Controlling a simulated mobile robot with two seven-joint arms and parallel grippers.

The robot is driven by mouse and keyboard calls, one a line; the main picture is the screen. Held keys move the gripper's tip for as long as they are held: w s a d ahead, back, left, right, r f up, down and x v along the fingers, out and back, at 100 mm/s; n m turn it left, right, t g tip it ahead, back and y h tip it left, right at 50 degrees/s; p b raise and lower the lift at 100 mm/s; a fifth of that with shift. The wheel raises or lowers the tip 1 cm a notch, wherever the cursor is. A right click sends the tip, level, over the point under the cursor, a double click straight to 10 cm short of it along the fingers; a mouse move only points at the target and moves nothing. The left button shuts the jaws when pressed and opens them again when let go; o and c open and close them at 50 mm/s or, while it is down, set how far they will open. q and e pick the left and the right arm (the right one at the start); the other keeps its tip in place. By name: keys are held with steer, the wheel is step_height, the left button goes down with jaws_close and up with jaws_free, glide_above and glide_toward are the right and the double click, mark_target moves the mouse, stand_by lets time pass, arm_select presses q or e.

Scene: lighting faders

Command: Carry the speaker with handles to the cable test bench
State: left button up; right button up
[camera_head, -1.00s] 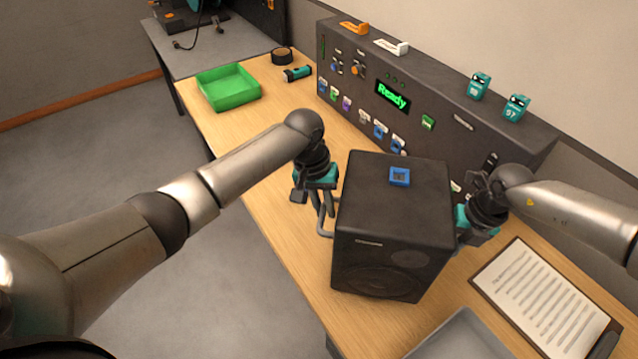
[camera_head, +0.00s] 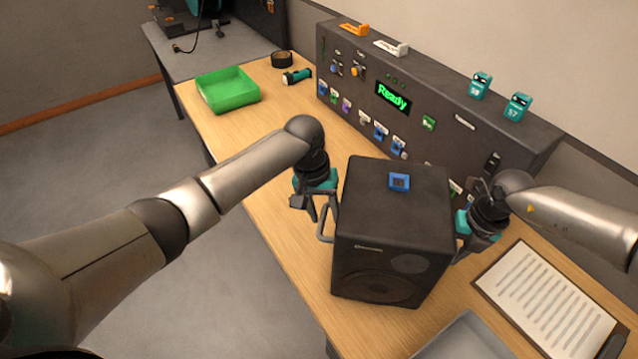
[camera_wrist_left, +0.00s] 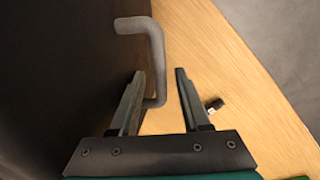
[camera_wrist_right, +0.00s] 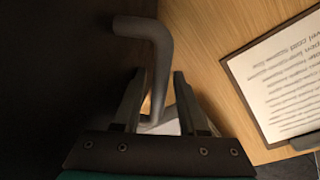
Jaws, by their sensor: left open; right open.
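The speaker (camera_head: 392,240) is a black box with a grey handle on each side. It stands on the wooden table, with a small blue piece (camera_head: 399,182) on its top. My left gripper (camera_head: 322,208) is open at the left handle (camera_head: 324,228). In the left wrist view that handle (camera_wrist_left: 155,55) passes between the open fingers (camera_wrist_left: 160,74), nearer one finger. My right gripper (camera_head: 466,243) is open at the right side. In the right wrist view the other handle (camera_wrist_right: 158,60) runs between its open fingers (camera_wrist_right: 158,74). A grey table (camera_head: 183,65) with a cable stands at the back left.
A green tray (camera_head: 228,90), a flashlight (camera_head: 297,76) and a tape roll (camera_head: 281,59) lie on the wooden table (camera_head: 268,215). A fader console (camera_head: 440,125) stands behind the speaker. A clipboard (camera_head: 548,300) and a grey tray (camera_head: 466,338) lie at the right. Open floor (camera_head: 90,170) is at left.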

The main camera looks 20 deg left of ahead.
steer(key=shift+a, duration=0.2)
arm_select(q)
step_height(320, 180, up, 8)
steer(key=a, duration=0.1)
steer(key=shift+a, duration=0.25)
arm_select(e)
step_height(320, 180, up, 12)
steer(key=d, duration=0.2)
steer(key=shift+w+d, duration=0.15)
steer(key=shift+d, duration=0.05)
arm_select(q)
steer(key=shift+s+f, duration=0.1)
arm_select(e)
steer(key=shift+f, duration=0.1)
